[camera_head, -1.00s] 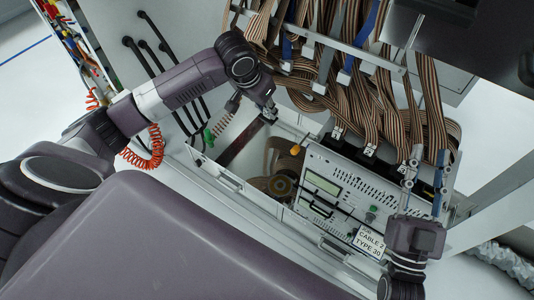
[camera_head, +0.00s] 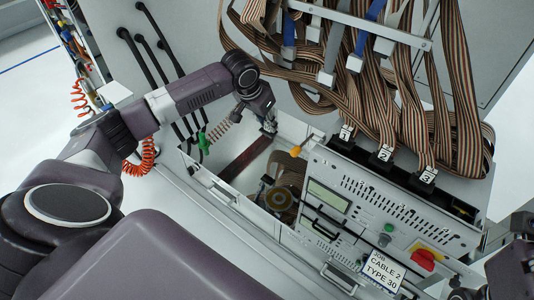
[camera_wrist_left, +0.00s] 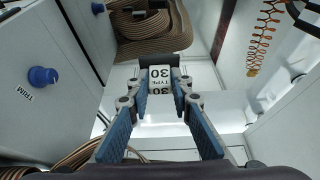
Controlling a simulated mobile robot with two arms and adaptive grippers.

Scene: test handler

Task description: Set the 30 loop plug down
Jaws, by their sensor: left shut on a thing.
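The 30 loop plug (camera_wrist_left: 160,80), a small dark piece with a white "TYPE 30" label, sits between the fingertips of my left gripper (camera_wrist_left: 160,92) in the left wrist view. The blue-padded fingers are shut on it. In the head view my left gripper (camera_head: 268,125) points down at the far edge of the open bay left of the control panel; the plug is too small to make out there. My right arm (camera_head: 513,255) shows only in part at the right edge, and its jaws cannot be read.
The control panel (camera_head: 350,215) carries a sign (camera_head: 383,270) reading "JOB CABLE 2 TYPE 30". Numbered connectors 1, 2 and 3 (camera_head: 385,155) line its back edge, with striped ribbon cables (camera_head: 350,85) above. A blue knob (camera_wrist_left: 43,77) is nearby.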

